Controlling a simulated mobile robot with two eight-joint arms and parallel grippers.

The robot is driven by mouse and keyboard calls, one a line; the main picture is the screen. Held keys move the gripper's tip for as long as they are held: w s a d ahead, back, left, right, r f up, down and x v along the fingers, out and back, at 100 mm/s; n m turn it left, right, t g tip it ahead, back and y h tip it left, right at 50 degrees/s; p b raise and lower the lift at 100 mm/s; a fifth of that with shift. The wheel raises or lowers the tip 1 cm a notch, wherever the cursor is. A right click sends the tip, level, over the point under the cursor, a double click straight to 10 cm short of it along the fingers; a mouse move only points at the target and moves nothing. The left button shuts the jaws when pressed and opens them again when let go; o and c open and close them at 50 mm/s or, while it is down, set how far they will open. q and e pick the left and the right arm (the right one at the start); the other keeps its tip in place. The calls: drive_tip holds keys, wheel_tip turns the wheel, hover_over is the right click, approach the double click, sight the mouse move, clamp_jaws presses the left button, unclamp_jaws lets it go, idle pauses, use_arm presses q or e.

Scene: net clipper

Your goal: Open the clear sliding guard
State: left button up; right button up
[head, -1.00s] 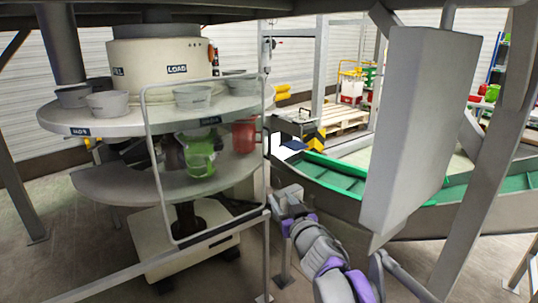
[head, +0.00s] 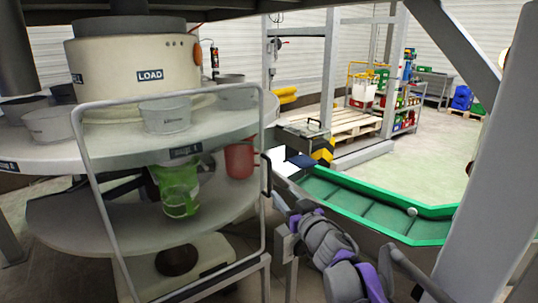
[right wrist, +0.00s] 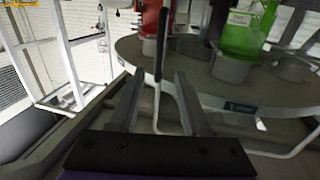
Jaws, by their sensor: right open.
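The clear guard (head: 180,97) is a see-through panel in a rounded grey frame, standing in front of the round two-level carousel at the left of the head view. Its black upright handle (head: 266,176) is on the frame's right side. My right gripper (head: 279,203) is just below and right of this handle. In the right wrist view the open fingers (right wrist: 160,100) point toward the black handle (right wrist: 161,45), which shows upright between their lines. I cannot tell whether they touch it. My left gripper is not in view.
Behind the guard, the carousel (head: 60,158) bears grey bowls (head: 165,115), a green jug (head: 180,190) and a red mug (head: 239,160). A green-edged conveyor (head: 350,205) runs to the right. A thick grey post (head: 490,170) stands at the right.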

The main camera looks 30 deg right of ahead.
sight(270, 177)
drive_tip(key=w, duration=0.3)
drive_tip(key=w+d, duration=0.1)
drive_tip(key=w, duration=0.3)
drive_tip(key=w+b, duration=0.1)
drive_tip(key=w, duration=0.3)
drive_tip(key=shift+d, duration=0.25)
drive_tip(key=shift+c, duration=0.3)
clamp_jaws()
idle(0.7)
